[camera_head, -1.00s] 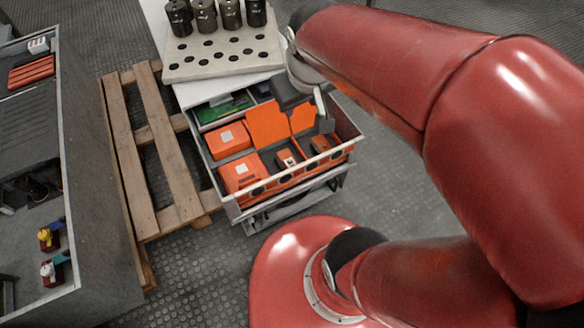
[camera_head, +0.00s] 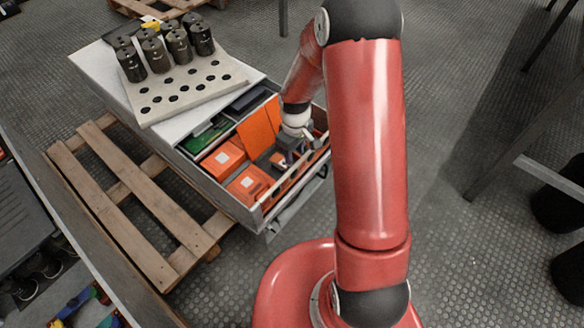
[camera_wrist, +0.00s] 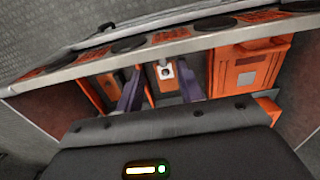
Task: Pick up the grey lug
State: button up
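The grey lug (camera_wrist: 167,71) shows in the wrist view as a small pale block with a dark round hole, in an orange-sided compartment of the drawer. My gripper (camera_wrist: 160,92) is open, with one purple finger to the left of the lug and one to the right. The lug sits between the finger lines, with gaps showing. I cannot tell how deep the fingers reach around it. In the head view my gripper (camera_head: 291,152) is down inside the open drawer (camera_head: 246,213), and it largely hides the lug.
Orange boxes (camera_head: 222,159) lie in the drawer beside my gripper, and an orange one (camera_wrist: 247,68) is close on the right in the wrist view. The drawer's front wall (camera_wrist: 60,80) is near. A perforated block (camera_head: 190,90) with dark cylinders stands on the cabinet top. A wooden pallet (camera_head: 150,205) lies left.

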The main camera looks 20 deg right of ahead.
notch_tip(320, 180, down, 6)
jog(key=shift+a+f, duration=0.1)
jog(key=shift+f, duration=0.1)
jog(key=shift+c, duration=0.3)
grip_shut()
